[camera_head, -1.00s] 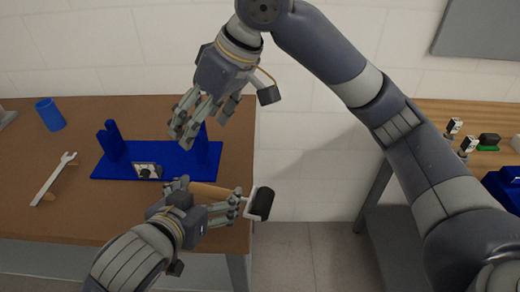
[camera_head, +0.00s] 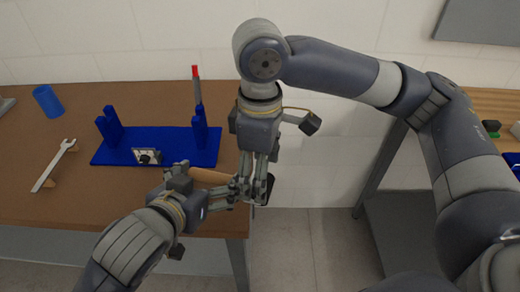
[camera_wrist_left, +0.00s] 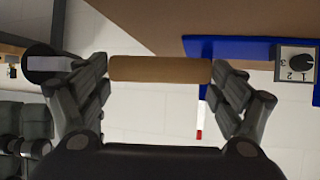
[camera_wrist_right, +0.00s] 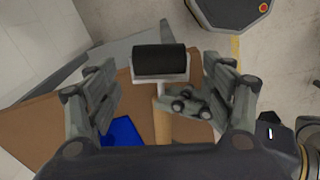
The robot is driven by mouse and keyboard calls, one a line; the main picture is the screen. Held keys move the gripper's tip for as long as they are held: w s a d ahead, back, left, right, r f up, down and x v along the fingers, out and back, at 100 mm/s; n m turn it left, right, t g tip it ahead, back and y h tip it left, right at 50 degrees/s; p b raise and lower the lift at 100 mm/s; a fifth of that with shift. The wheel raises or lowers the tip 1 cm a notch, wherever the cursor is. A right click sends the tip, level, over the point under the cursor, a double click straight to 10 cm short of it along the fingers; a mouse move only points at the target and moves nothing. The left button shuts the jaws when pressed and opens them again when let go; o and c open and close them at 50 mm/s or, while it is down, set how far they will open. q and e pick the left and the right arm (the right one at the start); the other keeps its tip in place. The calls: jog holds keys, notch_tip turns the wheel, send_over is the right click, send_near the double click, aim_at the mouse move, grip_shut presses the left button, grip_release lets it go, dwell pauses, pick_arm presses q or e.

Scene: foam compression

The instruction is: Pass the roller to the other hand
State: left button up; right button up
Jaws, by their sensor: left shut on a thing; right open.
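The roller has a tan wooden handle (camera_head: 208,176) and a black roller head (camera_wrist_right: 160,60) in a pale frame. My left gripper (camera_head: 210,190) is shut on the handle, holding it near the table's front right corner. In the left wrist view the handle (camera_wrist_left: 160,69) spans between its fingers. My right gripper (camera_head: 255,190) points down over the head end, hiding much of it in the head view. In the right wrist view its fingers are open on either side of the roller, with the black head between and beyond the fingertips.
On the brown table (camera_head: 60,210) stands a blue stand (camera_head: 175,150) with two uprights and a dial (camera_head: 147,156). A red-tipped bar (camera_head: 196,85) rises behind it. A wrench (camera_head: 54,166) and blue cup (camera_head: 48,101) are at left. A second table is at right.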

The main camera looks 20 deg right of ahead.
jog(key=shift+f, duration=1.65)
jog(key=c, duration=1.1)
pick_arm(q)
jog(key=o, duration=1.1)
jog(key=shift+c, duration=0.2)
